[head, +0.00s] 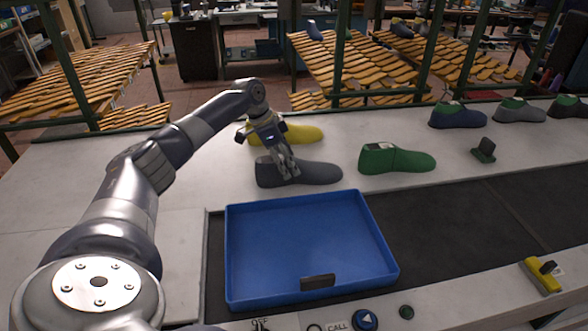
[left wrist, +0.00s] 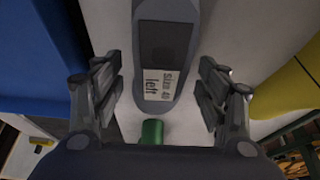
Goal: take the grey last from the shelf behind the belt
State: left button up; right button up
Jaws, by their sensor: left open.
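The grey last (head: 318,174) lies on the pale shelf (head: 380,126) behind the belt, toe to the right. My left gripper (head: 287,172) is over its heel end, pointing down. In the left wrist view the grey last (left wrist: 161,18) shows a dark patch and a label reading "size 40 left". The open fingers of my left gripper (left wrist: 158,82) are on either side of its labelled end, with gaps visible. Whether the fingers touch the last cannot be told. My right gripper is not in view.
A yellow last (head: 303,133) stands close behind and a green last (head: 400,159) to the right. A dark blue last (head: 458,115) and another grey one (head: 520,114) are farther right. An empty-looking blue tray (head: 232,262) sits in front on the dark belt (head: 470,222).

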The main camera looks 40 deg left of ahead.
pick_arm(q)
jog(key=shift+f, duration=0.15)
jog(key=shift+w, duration=0.1)
grip_shut()
